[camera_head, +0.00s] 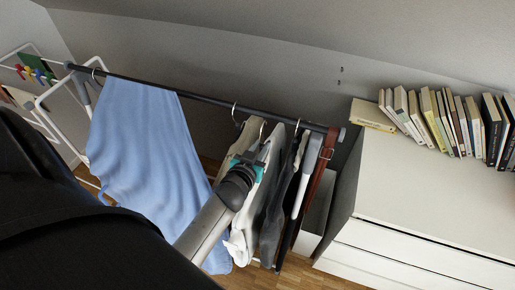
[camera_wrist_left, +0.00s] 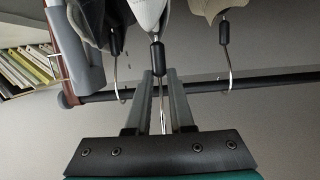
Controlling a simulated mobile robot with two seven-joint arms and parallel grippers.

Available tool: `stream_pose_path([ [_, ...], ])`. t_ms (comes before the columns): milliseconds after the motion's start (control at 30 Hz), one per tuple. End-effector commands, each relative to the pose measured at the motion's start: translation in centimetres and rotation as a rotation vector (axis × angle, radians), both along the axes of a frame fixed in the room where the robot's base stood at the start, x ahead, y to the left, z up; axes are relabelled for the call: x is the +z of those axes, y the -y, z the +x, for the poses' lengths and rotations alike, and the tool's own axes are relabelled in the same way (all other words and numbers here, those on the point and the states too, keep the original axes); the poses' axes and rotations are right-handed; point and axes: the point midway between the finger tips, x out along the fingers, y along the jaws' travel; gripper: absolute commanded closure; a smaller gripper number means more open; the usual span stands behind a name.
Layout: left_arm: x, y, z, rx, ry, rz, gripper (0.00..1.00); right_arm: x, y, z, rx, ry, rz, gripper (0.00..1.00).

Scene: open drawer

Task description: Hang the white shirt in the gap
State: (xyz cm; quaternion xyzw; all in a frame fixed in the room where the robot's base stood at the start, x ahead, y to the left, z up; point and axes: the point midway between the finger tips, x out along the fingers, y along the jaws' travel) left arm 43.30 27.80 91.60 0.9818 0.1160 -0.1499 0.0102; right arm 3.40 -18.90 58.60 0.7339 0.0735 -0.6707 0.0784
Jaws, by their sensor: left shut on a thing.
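The white shirt (camera_head: 240,240) hangs among dark and beige clothes toward the right of the rail (camera_head: 170,93), mostly hidden by my arm and the neighbouring garments. In the left wrist view its white top (camera_wrist_left: 150,14) and black hanger neck show at the upper middle. My left gripper (camera_head: 263,150) is at the hangers, below the rail in the head view. In the left wrist view its fingers (camera_wrist_left: 160,88) are shut on the metal hook of the white shirt's hanger. The hook passes in front of the rail there; I cannot tell whether it touches it. My right gripper is out of view.
A blue cloth (camera_head: 135,140) hangs at the rail's left; bare rail lies between it and the beige garment (camera_head: 238,143). Dark garments (camera_head: 275,205) and a brown belt (camera_head: 318,180) hang at the right. A white dresser (camera_head: 430,195) with books stands farther right.

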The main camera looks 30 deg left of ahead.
Motion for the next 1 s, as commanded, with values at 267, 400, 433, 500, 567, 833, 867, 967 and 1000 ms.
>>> stream_pose_path([
  [267, 0.2, -0.6, 2.3, -0.002, 0.005, 0.003, 1.00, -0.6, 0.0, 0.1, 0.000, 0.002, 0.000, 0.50],
  [400, 0.1, -0.8, 3.4, -0.002, 0.004, 0.003, 1.00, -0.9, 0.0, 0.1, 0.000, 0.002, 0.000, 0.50],
  [433, 0.2, -0.9, 3.6, -0.002, 0.005, 0.004, 1.00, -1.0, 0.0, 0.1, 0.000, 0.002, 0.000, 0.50],
  [500, 0.2, -1.1, 4.2, -0.001, 0.005, 0.003, 1.00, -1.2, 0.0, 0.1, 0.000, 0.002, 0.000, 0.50],
  [567, 0.1, -1.1, 4.6, -0.001, 0.004, 0.003, 1.00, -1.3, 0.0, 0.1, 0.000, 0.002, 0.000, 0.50],
  [833, 0.1, -1.6, 6.7, -0.001, 0.005, 0.002, 1.00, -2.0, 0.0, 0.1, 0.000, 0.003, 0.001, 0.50],
  [867, 0.1, -1.7, 6.9, -0.002, 0.004, 0.003, 1.00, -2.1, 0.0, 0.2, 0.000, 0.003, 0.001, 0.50],
  [967, 0.1, -1.8, 7.6, -0.001, 0.004, 0.003, 1.00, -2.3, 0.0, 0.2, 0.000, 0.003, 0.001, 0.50],
  [1000, 0.2, -1.9, 7.9, -0.001, 0.006, 0.002, 1.00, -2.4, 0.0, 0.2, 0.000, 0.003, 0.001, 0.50],
])
